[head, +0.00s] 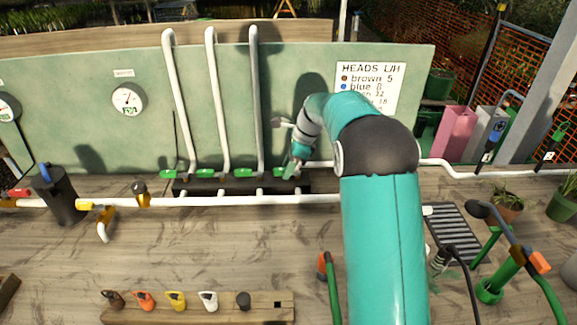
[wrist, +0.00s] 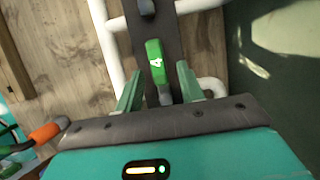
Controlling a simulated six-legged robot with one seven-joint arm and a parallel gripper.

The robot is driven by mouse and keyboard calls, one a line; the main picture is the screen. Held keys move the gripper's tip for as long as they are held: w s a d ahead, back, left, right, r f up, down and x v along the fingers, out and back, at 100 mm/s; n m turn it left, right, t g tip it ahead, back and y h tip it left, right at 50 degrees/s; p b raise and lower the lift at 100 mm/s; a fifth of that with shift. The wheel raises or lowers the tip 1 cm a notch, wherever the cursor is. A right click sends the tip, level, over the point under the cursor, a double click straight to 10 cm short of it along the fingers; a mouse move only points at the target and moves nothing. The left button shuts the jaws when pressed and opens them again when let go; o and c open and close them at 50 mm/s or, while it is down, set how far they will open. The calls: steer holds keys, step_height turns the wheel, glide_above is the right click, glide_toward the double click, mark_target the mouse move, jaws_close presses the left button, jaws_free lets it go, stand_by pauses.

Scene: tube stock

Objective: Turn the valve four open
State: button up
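Valve four is a green lever handle marked with a white 4 (wrist: 155,60), seen in the wrist view on a dark manifold strip. In the head view it is at the right end of a row of green handles, partly hidden by my gripper (head: 294,164). In the wrist view my gripper (wrist: 159,72) is open, its two green fingers on either side of the handle's near part. Gaps show on both sides, so the fingers do not appear closed on it. How deep the handle sits between them I cannot tell.
Other green valve handles (head: 205,173) stand to the left on the dark manifold (head: 225,187), with white pipes (head: 215,95) rising behind. A green panel (head: 80,105) with gauges stands behind. A white pipe (head: 200,201) runs in front. A wooden rack (head: 255,311) holds several coloured heads.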

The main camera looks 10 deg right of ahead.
jaws_close()
steer(key=n+g, duration=0.1)
steer(key=n, duration=0.1)
steer(key=s+n, duration=0.1)
steer(key=n, duration=0.1)
steer(key=shift+g, duration=0.4)
steer(key=n, duration=0.2)
steer(key=s+n+g, duration=0.1)
steer(key=n, duration=0.2)
steer(key=shift+d+g+h, duration=0.2)
steer(key=shift+g+h, duration=0.1)
steer(key=shift+h, duration=0.1)
steer(key=n, duration=0.1)
steer(key=n+g+h, duration=0.1)
steer(key=n, duration=0.1)
steer(key=d+n, duration=0.1)
steer(key=n, duration=0.1)
steer(key=shift+s, duration=0.4)
steer(key=shift+s+d+n+g+h, duration=0.15)
steer(key=shift+n+h, duration=0.1)
steer(key=shift+n, duration=0.4)
steer(key=shift+w+d+n+g+h, duration=0.1)
steer(key=shift+n+g+h, duration=0.15)
steer(key=shift+n, duration=0.45)
steer(key=shift+s+d+n+g+h, duration=0.15)
steer(key=shift+n+h, duration=0.15)
steer(key=shift+n, duration=0.35)
